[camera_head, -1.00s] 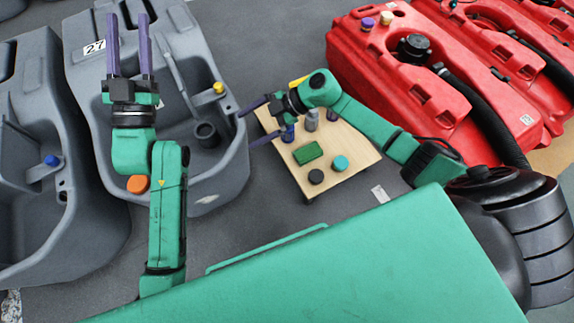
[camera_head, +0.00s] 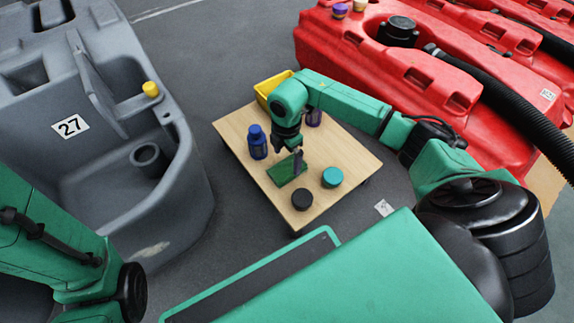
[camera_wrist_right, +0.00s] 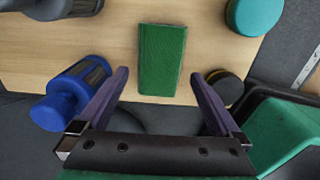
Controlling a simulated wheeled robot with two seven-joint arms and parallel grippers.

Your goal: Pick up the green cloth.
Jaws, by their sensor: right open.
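The green cloth (camera_head: 281,175) is a small folded rectangle lying flat on the light wooden tabletop (camera_head: 240,125). In the right wrist view the cloth (camera_wrist_right: 162,55) lies ahead of the fingers and lines up with the gap between them. My right gripper (camera_head: 297,162) points down over the cloth and partly hides it in the head view. In the right wrist view the right gripper (camera_wrist_right: 159,75) is open, with purple fingers apart and nothing between them. My left gripper is out of view; only green links of that arm show at lower left.
A blue bottle (camera_head: 257,142) stands left of the cloth. A teal lid (camera_head: 332,177) and a black lid (camera_head: 302,199) lie close by. A yellow bin (camera_head: 268,88) is at the table's far edge. Grey (camera_head: 110,120) and red (camera_head: 400,80) tanks flank the table.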

